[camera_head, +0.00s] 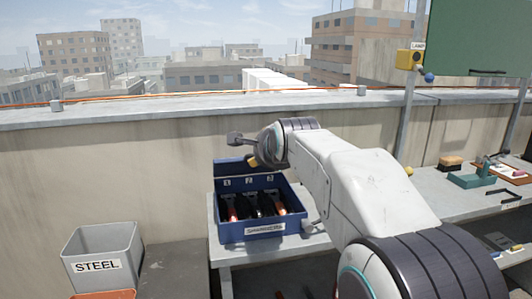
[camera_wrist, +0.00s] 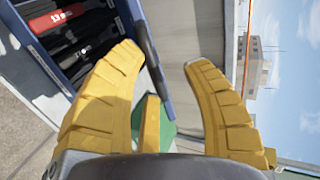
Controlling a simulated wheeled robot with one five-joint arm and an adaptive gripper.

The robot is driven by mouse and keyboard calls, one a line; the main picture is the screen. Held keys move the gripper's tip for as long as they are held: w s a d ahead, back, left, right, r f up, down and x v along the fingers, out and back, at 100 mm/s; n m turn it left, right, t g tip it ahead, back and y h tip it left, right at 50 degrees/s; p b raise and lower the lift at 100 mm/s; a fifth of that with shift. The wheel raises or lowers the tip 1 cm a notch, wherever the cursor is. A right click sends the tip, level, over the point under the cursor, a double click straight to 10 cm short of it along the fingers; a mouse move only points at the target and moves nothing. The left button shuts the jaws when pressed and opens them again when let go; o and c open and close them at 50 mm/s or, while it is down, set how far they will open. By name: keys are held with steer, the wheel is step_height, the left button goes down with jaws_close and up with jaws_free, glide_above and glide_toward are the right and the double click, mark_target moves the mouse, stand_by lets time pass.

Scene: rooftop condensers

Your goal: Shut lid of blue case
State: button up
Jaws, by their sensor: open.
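The blue case (camera_head: 262,231) stands on a grey bench, its lid (camera_head: 228,170) raised at the back. Its numbered compartments hold several tools with red, black and orange handles. My gripper (camera_head: 250,158) is above the case's back side at the lid's top edge, partly hidden by my wrist. The lid's dark blue edge (camera_wrist: 148,50) runs between the fingers. I cannot tell whether a finger touches it. The open case (camera_wrist: 75,40) with its tools lies to the left there.
A grey bin marked STEEL (camera_head: 103,252) stands left of the bench. A concrete parapet (camera_head: 110,170) runs behind.

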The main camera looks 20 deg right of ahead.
steer(key=v, duration=0.8)
steer(key=shift+s, duration=0.2)
stand_by(0.5)
steer(key=shift+f, duration=0.15)
stand_by(0.4)
steer(key=v, duration=1.2)
steer(key=shift+a, duration=0.1)
stand_by(0.3)
